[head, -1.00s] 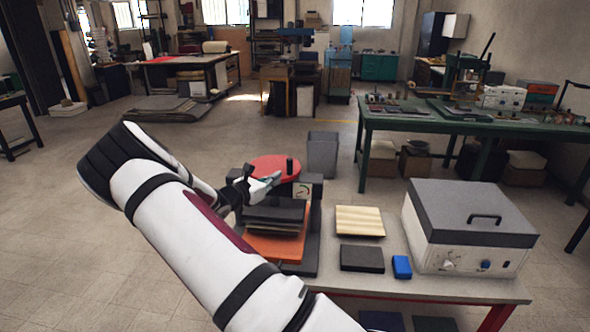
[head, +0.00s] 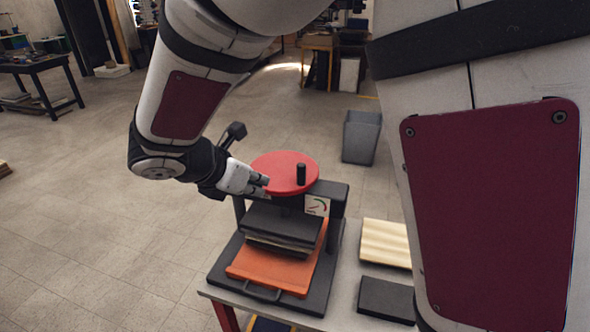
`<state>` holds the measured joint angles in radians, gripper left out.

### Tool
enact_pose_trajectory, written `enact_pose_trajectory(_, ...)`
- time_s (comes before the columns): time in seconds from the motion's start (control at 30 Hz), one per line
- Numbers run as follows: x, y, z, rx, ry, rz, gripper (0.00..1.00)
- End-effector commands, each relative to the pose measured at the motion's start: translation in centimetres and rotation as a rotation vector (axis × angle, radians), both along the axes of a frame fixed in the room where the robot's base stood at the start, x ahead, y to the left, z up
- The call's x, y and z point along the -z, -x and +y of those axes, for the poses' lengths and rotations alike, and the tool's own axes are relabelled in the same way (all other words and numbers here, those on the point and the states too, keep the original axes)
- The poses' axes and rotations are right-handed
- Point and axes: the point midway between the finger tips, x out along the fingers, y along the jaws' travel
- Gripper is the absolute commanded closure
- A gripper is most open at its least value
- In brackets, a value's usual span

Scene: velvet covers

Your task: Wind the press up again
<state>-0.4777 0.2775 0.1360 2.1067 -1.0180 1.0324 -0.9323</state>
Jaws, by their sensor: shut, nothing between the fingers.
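The press stands on the bench, with a red round handwheel (head: 283,170) on top and a black upright knob (head: 301,174) at the wheel's right side. A dial gauge (head: 317,205) is on the press's front right. The dark upper plate (head: 283,222) sits on, or very close above, a stack of layers (head: 276,246) over an orange board (head: 262,268) with a front handle. My gripper (head: 265,187) is shut and empty at the wheel's left front edge, across from the knob. I cannot tell whether its fingertips touch the rim.
A pale ridged block (head: 385,242) and a dark block (head: 386,298) lie on the bench (head: 348,262) right of the press. A grey bin (head: 361,138) stands on the floor behind. My own arm covers the right side.

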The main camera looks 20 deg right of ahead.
Motion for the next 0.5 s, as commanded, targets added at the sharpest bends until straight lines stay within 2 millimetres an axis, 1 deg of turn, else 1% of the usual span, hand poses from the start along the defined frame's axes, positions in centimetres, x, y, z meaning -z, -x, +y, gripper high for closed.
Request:
enact_pose_trajectory(0.17, 1.5, -0.8, -1.3, 0.003, 0.003, 0.003, 1.00)
enact_pose_trajectory(0.5, 6.3, -3.7, -5.1, 0.004, 0.003, 0.005, 1.00)
